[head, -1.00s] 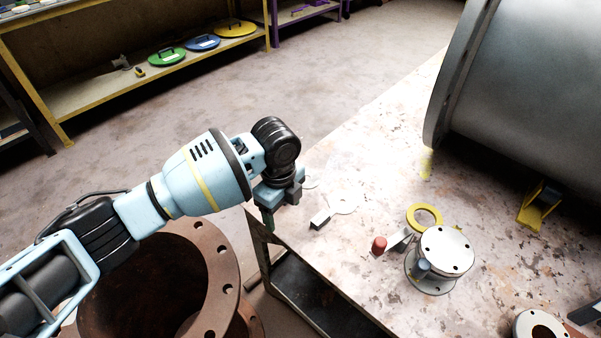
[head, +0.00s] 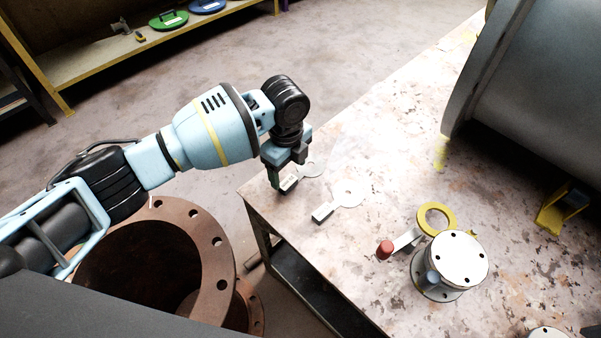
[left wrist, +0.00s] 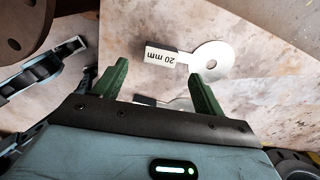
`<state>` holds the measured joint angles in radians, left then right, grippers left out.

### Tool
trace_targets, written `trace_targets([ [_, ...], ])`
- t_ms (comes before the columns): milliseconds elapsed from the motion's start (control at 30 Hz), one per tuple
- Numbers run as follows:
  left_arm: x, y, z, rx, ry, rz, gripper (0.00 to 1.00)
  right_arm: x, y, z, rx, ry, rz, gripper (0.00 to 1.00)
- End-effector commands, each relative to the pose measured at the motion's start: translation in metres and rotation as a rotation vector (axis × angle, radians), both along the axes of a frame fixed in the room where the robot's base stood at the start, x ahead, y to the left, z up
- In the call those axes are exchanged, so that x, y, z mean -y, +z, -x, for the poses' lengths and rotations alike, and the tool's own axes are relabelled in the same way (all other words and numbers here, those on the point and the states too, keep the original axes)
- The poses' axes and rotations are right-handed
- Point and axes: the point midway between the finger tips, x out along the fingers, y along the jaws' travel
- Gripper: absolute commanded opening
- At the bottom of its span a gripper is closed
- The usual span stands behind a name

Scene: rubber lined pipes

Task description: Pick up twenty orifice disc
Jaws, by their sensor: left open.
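A flat pale disc with a hole and a white handle tag reading "20 mm" (left wrist: 163,57) lies on the table in the left wrist view, its text upside down. A second tag and thin plate (left wrist: 152,101) lie below it, partly hidden by my gripper. In the head view, one disc (head: 313,169) lies close beside my left gripper (head: 284,177) and another disc (head: 350,192) lies to its right; their tags are unreadable there. My left gripper is open and empty above the table corner, and its green fingers also show in the left wrist view (left wrist: 160,84).
A flanged fitting (head: 461,256), a red-ended part (head: 385,249) and a yellow ring (head: 437,218) stand or lie to the right. A large grey cylinder (head: 530,85) is at upper right. A rusty flanged pipe (head: 212,270) stands left of the table.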

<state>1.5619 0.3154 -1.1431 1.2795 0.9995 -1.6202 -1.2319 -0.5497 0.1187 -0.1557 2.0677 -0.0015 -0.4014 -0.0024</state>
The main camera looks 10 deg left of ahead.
Motion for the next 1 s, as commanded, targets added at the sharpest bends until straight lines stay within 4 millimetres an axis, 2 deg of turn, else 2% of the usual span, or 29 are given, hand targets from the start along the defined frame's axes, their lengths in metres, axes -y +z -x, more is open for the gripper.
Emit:
trace_targets([
  [133,-0.001,-0.008,0.000,-0.001,0.001,-0.002,0.71,0.000,0.000,-0.003,0.006,0.000,-0.001,0.36],
  [433,-0.003,-0.047,-0.001,-0.001,0.001,0.000,0.71,0.000,-0.005,-0.005,0.007,0.001,0.001,0.36],
  [733,-0.003,-0.051,-0.001,0.000,0.000,-0.001,0.71,0.000,-0.005,-0.009,0.016,0.001,0.001,0.36],
  [767,-0.003,-0.051,-0.001,0.000,0.000,-0.001,0.70,0.000,-0.005,-0.009,0.016,0.001,0.001,0.36],
  [1000,-0.004,-0.051,-0.001,0.000,0.001,-0.001,0.38,0.000,-0.005,-0.009,0.014,-0.001,0.000,0.36],
])
